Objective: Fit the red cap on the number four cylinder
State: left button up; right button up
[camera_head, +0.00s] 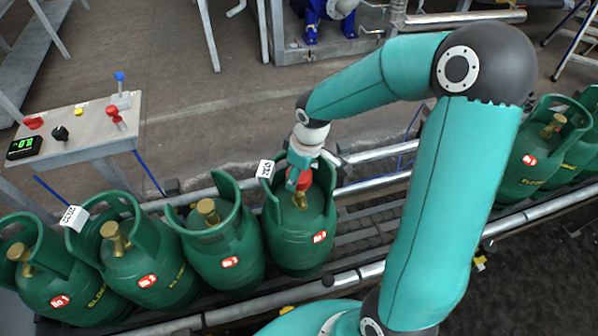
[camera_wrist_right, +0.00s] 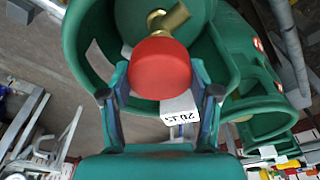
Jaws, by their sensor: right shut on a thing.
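The number four cylinder (camera_head: 300,238) is green with a brass valve (camera_head: 299,200) inside its collar. It stands at the right end of the near row. My right gripper (camera_head: 300,176) reaches down inside that collar and is shut on the red cap (camera_head: 305,182). In the right wrist view the red cap (camera_wrist_right: 160,70) sits between the two fingers, with the brass valve (camera_wrist_right: 168,20) showing just beyond it. The cap appears close to the valve, beside or above it; whether they touch cannot be told. My left gripper is not in view.
Cylinders one (camera_head: 62,285), two (camera_head: 150,262) and three (camera_head: 225,250) stand left of it on the conveyor rails (camera_head: 375,198). More green cylinders (camera_head: 530,165) stand at the right. A control stand (camera_head: 85,128) is at the left. The collar wall surrounds the gripper closely.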

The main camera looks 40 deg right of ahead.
aim_at(305, 177)
jog(key=shift+f+b, duration=1.6)
jog(key=shift+f, duration=0.25)
jog(key=o, duration=1)
jog(key=r, duration=0.4)
jog(key=s+r, duration=0.1)
jog(key=r, duration=0.7)
jog(key=shift+s+d, duration=0.25)
jog(key=shift+s, duration=0.1)
